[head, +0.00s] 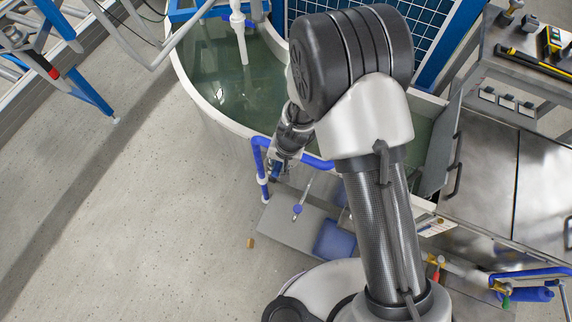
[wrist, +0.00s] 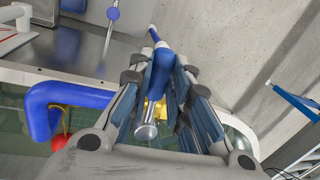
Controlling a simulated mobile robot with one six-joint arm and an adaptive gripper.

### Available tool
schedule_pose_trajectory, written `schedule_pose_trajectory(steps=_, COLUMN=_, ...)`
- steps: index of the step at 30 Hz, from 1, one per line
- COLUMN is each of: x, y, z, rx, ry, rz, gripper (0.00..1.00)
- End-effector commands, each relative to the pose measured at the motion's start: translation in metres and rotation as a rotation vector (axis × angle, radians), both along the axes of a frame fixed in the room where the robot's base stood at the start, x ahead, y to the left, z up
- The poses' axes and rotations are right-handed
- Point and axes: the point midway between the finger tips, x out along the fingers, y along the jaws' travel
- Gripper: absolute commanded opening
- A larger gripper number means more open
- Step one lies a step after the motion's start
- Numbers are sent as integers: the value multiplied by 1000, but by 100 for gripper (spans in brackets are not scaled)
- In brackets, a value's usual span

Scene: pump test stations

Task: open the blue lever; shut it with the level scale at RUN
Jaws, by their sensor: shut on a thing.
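The blue lever (wrist: 158,68) runs between the fingers of my gripper (wrist: 160,85) in the wrist view. It is a blue handle with a silver round end toward the camera, and the pads lie along both its sides. Brass-coloured metal (wrist: 156,108) shows behind it. In the head view my gripper (head: 277,168) is low at the outside of the round tank, beside a blue pipe (head: 257,160). My arm hides much of that spot, so the lever's angle is hard to tell. I cannot make out a level scale or a RUN mark.
The round tank (head: 212,112) holds greenish water, with a white pipe (head: 239,35) dipping in. A thin rod with a blue knob (head: 297,209) stands near a grey box and blue bin (head: 334,240). A steel cabinet (head: 482,185) is right.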

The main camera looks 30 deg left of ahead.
Motion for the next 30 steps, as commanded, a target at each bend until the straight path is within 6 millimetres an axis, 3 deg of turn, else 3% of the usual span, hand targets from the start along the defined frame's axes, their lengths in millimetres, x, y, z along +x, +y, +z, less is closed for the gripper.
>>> schedule_pose_trajectory(steps=9, x=-2, y=12, z=1, rx=1, ry=-2, rz=-129, gripper=0)
schedule_pose_trajectory(steps=26, x=-2, y=15, z=1, rx=3, ry=-2, rz=-158, gripper=0)
schedule_pose_trajectory(steps=27, x=-2, y=15, z=1, rx=3, ry=-2, rz=-158, gripper=20)
schedule_pose_trajectory(steps=30, x=-2, y=15, z=1, rx=3, ry=-2, rz=-158, gripper=26)
